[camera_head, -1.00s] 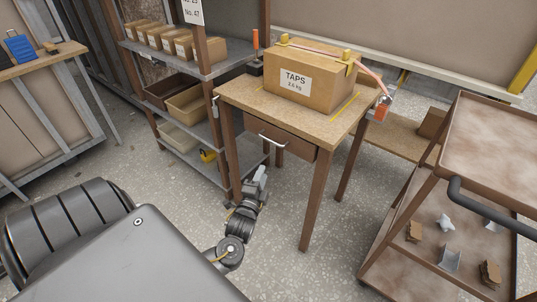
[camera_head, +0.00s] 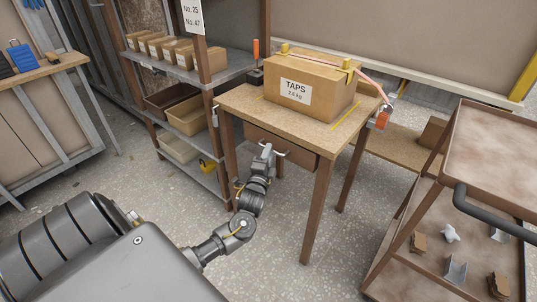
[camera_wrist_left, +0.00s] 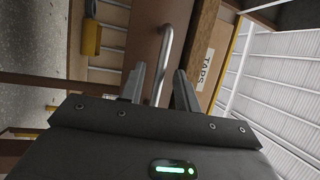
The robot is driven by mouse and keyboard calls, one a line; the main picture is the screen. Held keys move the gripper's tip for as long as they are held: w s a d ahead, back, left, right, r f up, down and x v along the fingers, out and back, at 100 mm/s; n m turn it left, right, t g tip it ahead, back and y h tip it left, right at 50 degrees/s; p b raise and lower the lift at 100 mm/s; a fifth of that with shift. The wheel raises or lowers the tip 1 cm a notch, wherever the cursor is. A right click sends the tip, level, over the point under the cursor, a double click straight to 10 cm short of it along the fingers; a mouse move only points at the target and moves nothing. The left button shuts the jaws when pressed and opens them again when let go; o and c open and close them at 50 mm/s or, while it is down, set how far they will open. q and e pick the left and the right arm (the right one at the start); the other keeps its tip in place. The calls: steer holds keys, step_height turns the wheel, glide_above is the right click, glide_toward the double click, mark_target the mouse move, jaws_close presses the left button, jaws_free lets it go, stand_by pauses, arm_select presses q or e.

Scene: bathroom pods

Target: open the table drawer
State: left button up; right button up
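The wooden table (camera_head: 238,100) stands ahead, with a brown drawer (camera_head: 302,157) under its top. The drawer looks closed. Its metal bar handle (camera_head: 285,153) is partly hidden by my left gripper (camera_head: 265,152), which is at the drawer front. In the left wrist view, the drawer front (camera_wrist_left: 145,35) lies ahead and the handle (camera_wrist_left: 164,62) runs between the two fingers of my left gripper (camera_wrist_left: 160,78). The fingers are apart, one on each side of the handle, with visible gaps. My right gripper is not in view.
A cardboard box labelled TAPS (camera_head: 312,88) sits on the table. A shelf rack (camera_head: 190,125) with bins stands close on the left. A brown trolley (camera_head: 455,215) with small parts stands on the right. Speckled floor (camera_head: 285,225) is open in front of the table.

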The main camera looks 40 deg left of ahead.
arm_select(q)
steer(key=shift+w+a+r, duration=0.1)
steer(key=shift+w+a, duration=0.05)
steer(key=shift+w, duration=0.15)
steer(key=shift+c, duration=0.4)
jaws_close()
